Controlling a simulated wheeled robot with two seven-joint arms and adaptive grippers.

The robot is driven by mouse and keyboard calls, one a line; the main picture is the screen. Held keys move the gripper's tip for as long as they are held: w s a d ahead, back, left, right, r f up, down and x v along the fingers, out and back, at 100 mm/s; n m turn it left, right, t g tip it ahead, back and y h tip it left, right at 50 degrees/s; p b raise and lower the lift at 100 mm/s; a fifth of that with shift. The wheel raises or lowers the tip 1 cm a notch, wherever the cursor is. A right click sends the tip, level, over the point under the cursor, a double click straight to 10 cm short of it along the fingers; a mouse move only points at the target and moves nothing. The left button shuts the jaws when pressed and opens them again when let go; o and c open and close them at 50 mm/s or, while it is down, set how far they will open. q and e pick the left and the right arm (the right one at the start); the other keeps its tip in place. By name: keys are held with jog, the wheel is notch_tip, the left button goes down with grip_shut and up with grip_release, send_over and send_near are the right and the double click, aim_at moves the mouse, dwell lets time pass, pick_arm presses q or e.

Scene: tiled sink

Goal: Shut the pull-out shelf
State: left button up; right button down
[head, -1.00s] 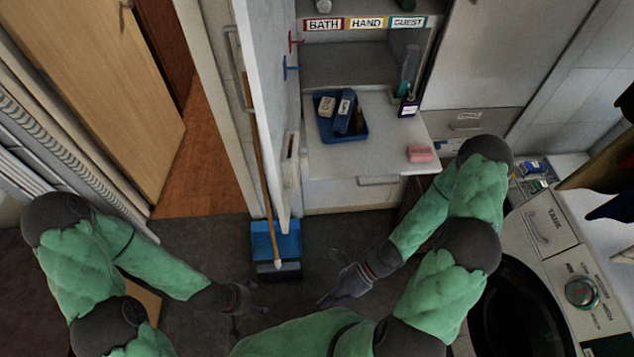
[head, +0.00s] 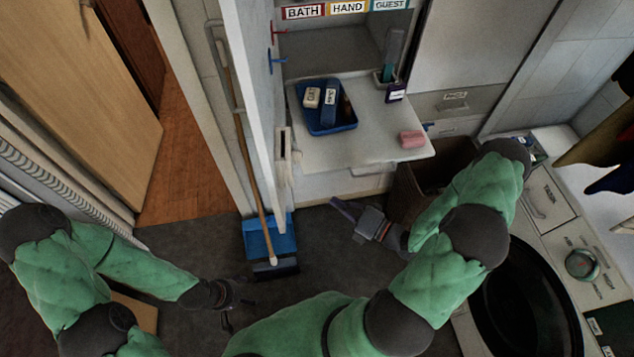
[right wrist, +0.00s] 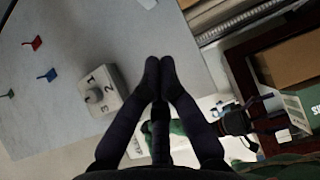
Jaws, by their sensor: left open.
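The pull-out shelf (head: 378,128) is a white board sticking out of the cabinet in the head view, with a handle (head: 372,169) just under its front edge. My left gripper (head: 242,303) is open and empty, low over the dark floor.
An open white cabinet door (head: 256,100) stands left of the shelf, with red and blue hooks. A broom (head: 251,175) and blue dustpan (head: 268,238) are beside it. A brown bin (head: 432,182) is right of the shelf. A counter with a dark basin (head: 525,300) is at right.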

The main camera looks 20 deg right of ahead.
aim_at(301, 108)
jog(key=shift+w+a+b, duration=0.3)
jog(key=shift+w+a, duration=0.1)
jog(key=shift+w, duration=1.15)
jog(key=shift+w+a+b, duration=0.35)
jog(key=shift+w+a, duration=0.05)
jog(key=shift+w, duration=1.1)
jog(key=shift+w+a+b, duration=0.3)
jog(key=shift+w+a, duration=0.1)
jog(key=shift+w, duration=1.15)
